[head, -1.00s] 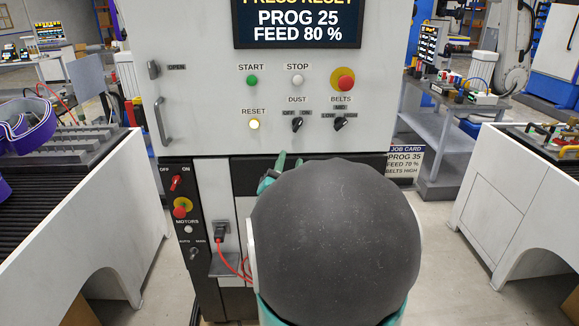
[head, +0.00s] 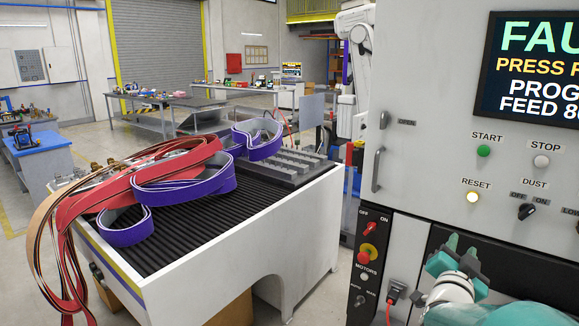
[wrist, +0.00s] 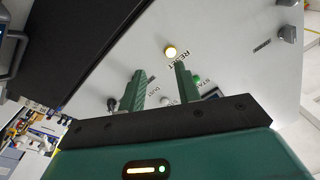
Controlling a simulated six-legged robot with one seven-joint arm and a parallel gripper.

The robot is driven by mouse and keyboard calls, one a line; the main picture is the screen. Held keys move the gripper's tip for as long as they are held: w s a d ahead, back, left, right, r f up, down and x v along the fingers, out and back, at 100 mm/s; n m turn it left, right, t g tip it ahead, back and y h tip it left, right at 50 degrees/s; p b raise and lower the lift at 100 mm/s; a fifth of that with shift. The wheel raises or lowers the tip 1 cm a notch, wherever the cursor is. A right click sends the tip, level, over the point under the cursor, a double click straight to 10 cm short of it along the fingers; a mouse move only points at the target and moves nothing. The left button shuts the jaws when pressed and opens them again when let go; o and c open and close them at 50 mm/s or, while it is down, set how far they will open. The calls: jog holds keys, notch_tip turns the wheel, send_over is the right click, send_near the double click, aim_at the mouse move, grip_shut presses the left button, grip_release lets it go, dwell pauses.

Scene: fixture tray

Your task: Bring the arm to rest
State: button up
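My gripper (head: 455,252) is green and shows at the lower right of the head view, in front of the dark lower part of the machine panel (head: 425,165). In the wrist view my gripper (wrist: 161,72) has its two fingers apart with nothing between them. In the head view the RESET button (head: 473,198) glows above and to the right of my gripper. The screen (head: 530,75) is partly cut off and shows a fault message.
A white-sided bench (head: 250,265) with a ribbed black top stands left of the panel. Purple belts (head: 185,190) and red belts (head: 90,205) lie on it, some hanging over its left end.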

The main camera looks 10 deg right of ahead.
jog(key=w+a+f+n+g+y, duration=0.1)
jog(key=a+f+n+y, duration=0.2)
jog(key=a+n+y, duration=1.1)
jog(key=s+a+f+g, duration=0.3)
jog(key=s+a+g, duration=0.3)
jog(key=s+a, duration=0.8)
jog(key=a, duration=0.3)
jog(key=shift+s+n+g, duration=0.25)
jog(key=shift+n+g, duration=0.15)
